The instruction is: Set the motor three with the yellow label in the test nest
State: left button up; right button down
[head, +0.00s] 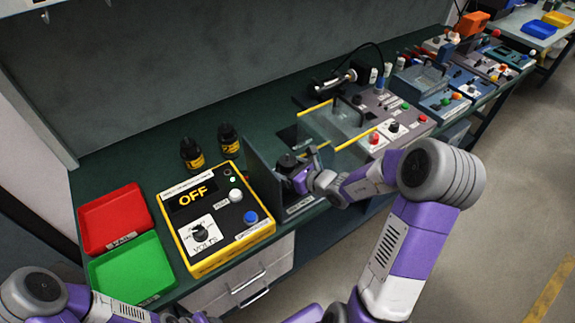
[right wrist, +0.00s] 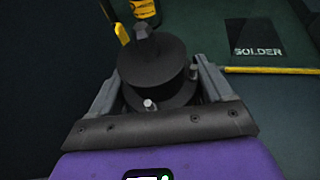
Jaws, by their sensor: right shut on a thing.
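My right gripper (head: 303,174) is shut on a dark round motor (head: 289,161). In the right wrist view the motor (right wrist: 155,75) sits between the fingers of the gripper (right wrist: 158,95), its stub pointing up. No yellow label shows on it, so its number cannot be told. The gripper is at the dark upright-walled holder (head: 262,180) right of the yellow box. I cannot tell whether this is the test nest or whether the motor touches it. Only a small part of my left gripper (head: 192,318) shows at the bottom edge.
A yellow control box (head: 262,231) reads OFF. Two black containers with yellow labels (head: 192,154) (head: 229,139) stand behind it. A red tray (head: 112,218) and a green tray (head: 130,268) lie left. A clear panel between yellow rails (head: 357,139) stands right of the holder.

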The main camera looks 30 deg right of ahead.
jog(key=shift+w+f, duration=0.15)
jog(key=shift+f, duration=0.15)
jog(key=shift+f, duration=0.2)
grip_release()
jog(key=shift+f, duration=0.15)
jog(key=shift+r, duration=0.25)
jog(key=p+v, duration=0.3)
jog(key=v, duration=0.9)
jog(key=shift+s+f, duration=0.2)
